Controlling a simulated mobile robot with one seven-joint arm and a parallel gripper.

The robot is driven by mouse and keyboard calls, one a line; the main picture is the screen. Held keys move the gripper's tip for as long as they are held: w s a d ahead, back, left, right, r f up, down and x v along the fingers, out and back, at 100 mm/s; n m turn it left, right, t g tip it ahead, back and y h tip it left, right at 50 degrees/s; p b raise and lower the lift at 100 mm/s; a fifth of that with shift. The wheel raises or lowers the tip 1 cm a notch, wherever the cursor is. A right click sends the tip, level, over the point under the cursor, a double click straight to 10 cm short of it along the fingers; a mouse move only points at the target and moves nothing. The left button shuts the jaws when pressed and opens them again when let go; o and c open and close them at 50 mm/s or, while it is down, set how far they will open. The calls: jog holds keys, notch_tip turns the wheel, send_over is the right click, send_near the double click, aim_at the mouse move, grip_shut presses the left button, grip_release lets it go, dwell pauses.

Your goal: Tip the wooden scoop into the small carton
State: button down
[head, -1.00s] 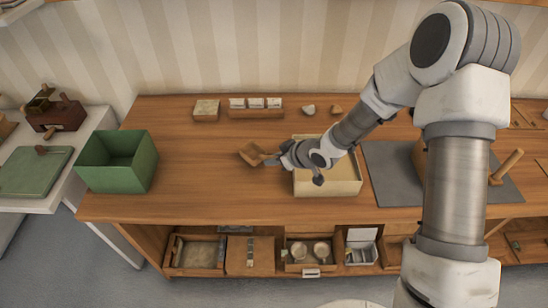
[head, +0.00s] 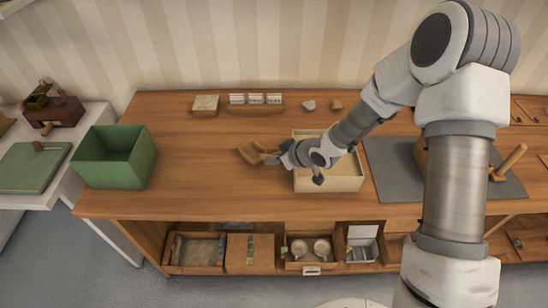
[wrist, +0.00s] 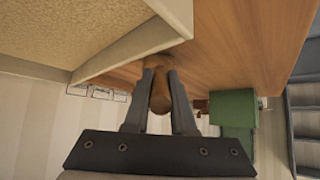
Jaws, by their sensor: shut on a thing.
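The wooden scoop (head: 252,152) is held above the table, left of the cream box, with its bowl pointing left. My gripper (head: 276,159) is shut on its handle. In the wrist view the round handle (wrist: 160,97) sits between the two fingers of my gripper (wrist: 160,76); the bowl is hard to make out there. An open green box (head: 115,158), possibly the carton, stands at the table's left end, apart from the scoop. It also shows in the wrist view (wrist: 234,108). I cannot tell whether the scoop holds anything.
A cream box (head: 330,184) with grainy tan contents (wrist: 75,25) stands under my forearm. Bare wooden table (head: 205,180) lies between the scoop and the green box. Small blocks (head: 206,105) line the back. A grey mat (head: 390,175) lies right.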

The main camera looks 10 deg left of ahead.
jog(key=shift+f, duration=0.15)
jog(key=c, duration=0.7)
grip_release()
jog(key=shift+d, duration=0.1)
jog(key=p+v, duration=0.5)
jog(key=v, duration=1.2)
